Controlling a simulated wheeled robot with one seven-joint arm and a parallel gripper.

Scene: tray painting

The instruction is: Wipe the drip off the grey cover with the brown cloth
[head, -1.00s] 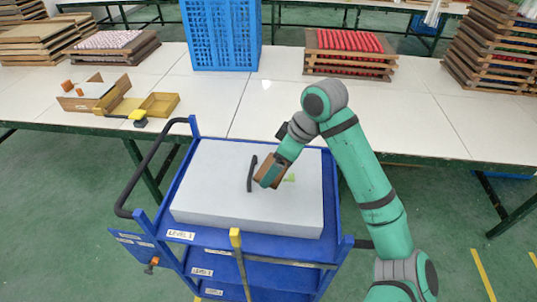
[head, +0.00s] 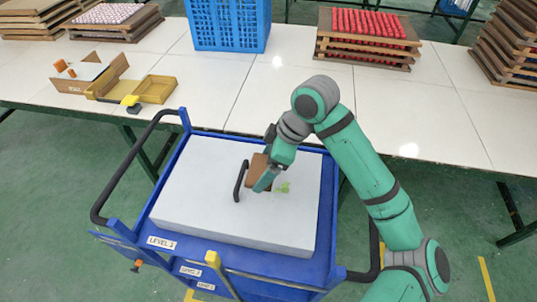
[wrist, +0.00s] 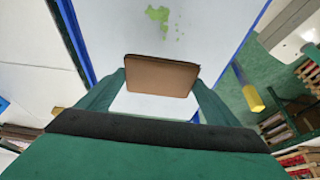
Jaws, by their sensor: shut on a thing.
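My gripper (head: 262,183) is shut on the brown cloth (head: 257,168), which looks like a folded block. The cloth also shows between the fingers in the wrist view (wrist: 160,76). I cannot tell whether the cloth touches the cover.
The blue cart (head: 328,205) has a raised rim and a yellow-topped post (head: 212,260) at its front. The white table (head: 300,100) behind holds a blue crate (head: 228,25), stacked trays of red pieces (head: 365,40) and an open wooden box (head: 95,75).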

